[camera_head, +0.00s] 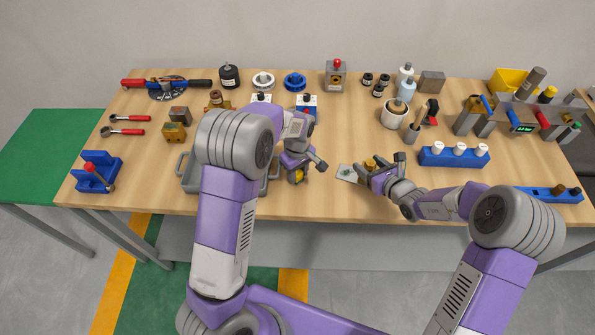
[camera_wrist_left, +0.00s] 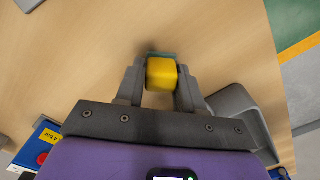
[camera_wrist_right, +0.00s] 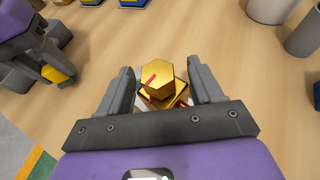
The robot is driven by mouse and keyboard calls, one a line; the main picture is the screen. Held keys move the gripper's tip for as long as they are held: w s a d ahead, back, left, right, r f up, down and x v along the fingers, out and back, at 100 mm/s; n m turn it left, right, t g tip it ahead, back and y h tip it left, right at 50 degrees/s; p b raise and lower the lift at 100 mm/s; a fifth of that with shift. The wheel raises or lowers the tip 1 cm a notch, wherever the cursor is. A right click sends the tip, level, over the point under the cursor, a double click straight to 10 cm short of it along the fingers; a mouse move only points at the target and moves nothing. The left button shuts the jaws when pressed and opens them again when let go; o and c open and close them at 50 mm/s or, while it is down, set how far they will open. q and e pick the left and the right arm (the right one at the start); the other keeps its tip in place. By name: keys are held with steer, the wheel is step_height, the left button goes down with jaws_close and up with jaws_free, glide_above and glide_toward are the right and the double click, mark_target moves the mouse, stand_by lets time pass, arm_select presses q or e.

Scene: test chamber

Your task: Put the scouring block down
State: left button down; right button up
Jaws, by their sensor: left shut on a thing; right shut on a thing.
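The scouring block (camera_wrist_left: 162,73) is yellow with a thin green layer at its far side. My left gripper (camera_wrist_left: 159,84) is shut on it, one finger on each side. In the head view the block (camera_head: 299,176) shows just under my left gripper (camera_head: 298,170), near the middle of the table. I cannot tell whether it touches the wood. My right gripper (camera_wrist_right: 160,92) is shut on a brass hexagonal piece (camera_wrist_right: 157,78) with a red mark. In the head view this piece (camera_head: 370,163) is right of the block, low over a small pale plate (camera_head: 346,173).
A grey tray (camera_head: 186,174) stands left of my left gripper, partly hidden by my arm. A blue rack with white-topped items (camera_head: 453,158) is at the right. Brass blocks (camera_head: 174,132) and a blue holder (camera_head: 97,172) are at the left. Bare wood lies between the grippers.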

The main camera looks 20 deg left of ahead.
arm_select(q)
steer(key=c, duration=0.7)
jaws_free()
steer(key=shift+f, duration=0.1)
step_height(320, 180, up, 12)
steer(key=shift+r, duration=0.2)
